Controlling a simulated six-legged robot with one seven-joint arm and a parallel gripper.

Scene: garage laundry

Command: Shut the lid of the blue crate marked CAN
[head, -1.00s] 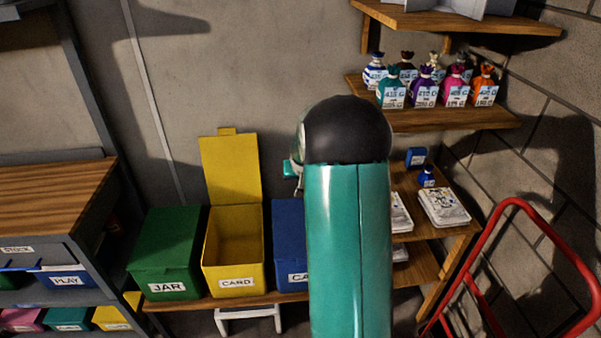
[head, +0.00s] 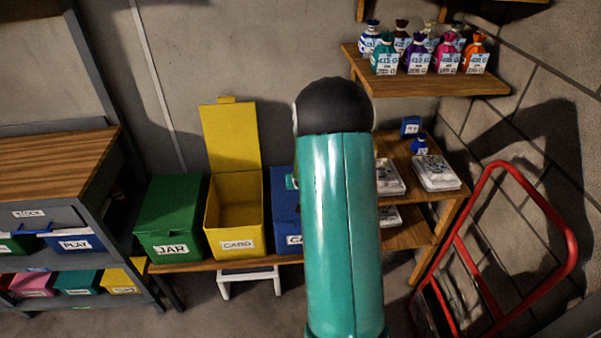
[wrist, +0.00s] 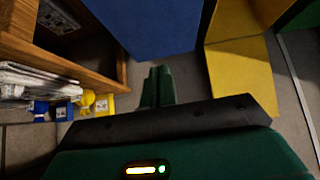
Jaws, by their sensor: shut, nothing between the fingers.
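The blue crate (head: 287,215) stands right of the yellow crate in the head view, with only its left strip and part of its label showing beside my arm. Its lid is hidden there. In the wrist view a broad plain blue face (wrist: 145,25) fills the top middle; I cannot tell whether it is lid or body. My gripper (wrist: 158,72) shows dark green fingers held together, empty, with their tips just below the blue face in the picture; contact cannot be told. In the head view my gripper is mostly hidden behind my arm.
Left of the blue crate are the yellow crate (head: 236,243), lid upright, and the green JAR crate (head: 168,218), lid shut. Right are white stacks (head: 435,172) on a wooden shelf, a wall shelf (head: 430,82) of small bags, and a red hand truck frame (head: 505,170).

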